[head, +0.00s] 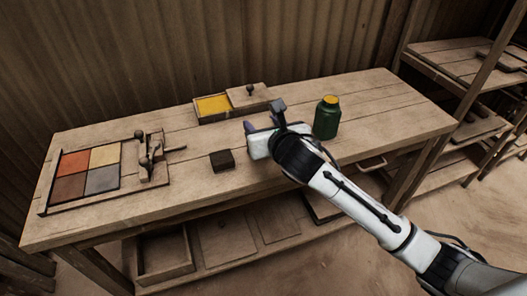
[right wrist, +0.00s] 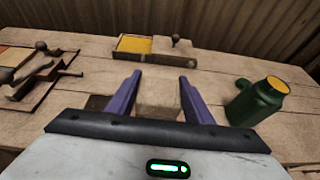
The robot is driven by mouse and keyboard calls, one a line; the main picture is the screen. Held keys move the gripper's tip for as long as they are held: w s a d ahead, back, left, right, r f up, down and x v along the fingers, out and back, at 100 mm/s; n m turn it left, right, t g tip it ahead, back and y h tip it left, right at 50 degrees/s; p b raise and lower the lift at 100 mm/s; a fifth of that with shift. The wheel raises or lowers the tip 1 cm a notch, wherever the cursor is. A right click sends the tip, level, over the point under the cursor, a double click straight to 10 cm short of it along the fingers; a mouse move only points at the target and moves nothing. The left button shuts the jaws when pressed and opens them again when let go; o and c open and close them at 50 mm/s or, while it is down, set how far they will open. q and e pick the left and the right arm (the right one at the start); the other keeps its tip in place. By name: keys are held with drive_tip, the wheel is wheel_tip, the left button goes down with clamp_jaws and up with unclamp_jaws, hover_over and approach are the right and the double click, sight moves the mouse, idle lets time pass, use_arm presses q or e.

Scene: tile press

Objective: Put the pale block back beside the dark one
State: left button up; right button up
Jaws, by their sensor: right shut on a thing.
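The dark block (head: 222,160) lies on the worktable, left of my right gripper (head: 256,129) in the head view. In the right wrist view, the dark block (right wrist: 97,102) is partly covered by the left purple finger. My right gripper (right wrist: 160,76) is shut on the pale block (right wrist: 158,113), which shows as a wood-coloured patch low between the fingers and blends with the table. In the head view my gripper hides the pale block. I cannot tell whether it touches the table. My left gripper is not in view.
The worktable (head: 390,107) has a green jar (head: 327,119) close on the right. A yellow-filled box (head: 199,114) with a knobbed lid (head: 256,99) stands behind. A frame of coloured tiles (head: 72,162) and a wooden press (head: 153,163) are left. The table around the dark block is clear.

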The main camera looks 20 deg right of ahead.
drive_tip(key=w+f, duration=0.1)
drive_tip(key=f, duration=0.2)
drive_tip(key=w+d+f+b, duration=0.1)
drive_tip(key=f, duration=0.1)
drive_tip(key=shift+w+f, duration=0.15)
drive_tip(key=shift+w, duration=0.15)
drive_tip(key=shift+f, duration=2)
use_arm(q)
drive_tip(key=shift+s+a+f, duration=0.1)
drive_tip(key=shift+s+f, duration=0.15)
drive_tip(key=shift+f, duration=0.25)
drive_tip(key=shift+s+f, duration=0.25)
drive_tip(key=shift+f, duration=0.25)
use_arm(e)
drive_tip(key=o, duration=1)
drive_tip(key=shift+f, duration=0.1)
drive_tip(key=shift+o, duration=0.2)
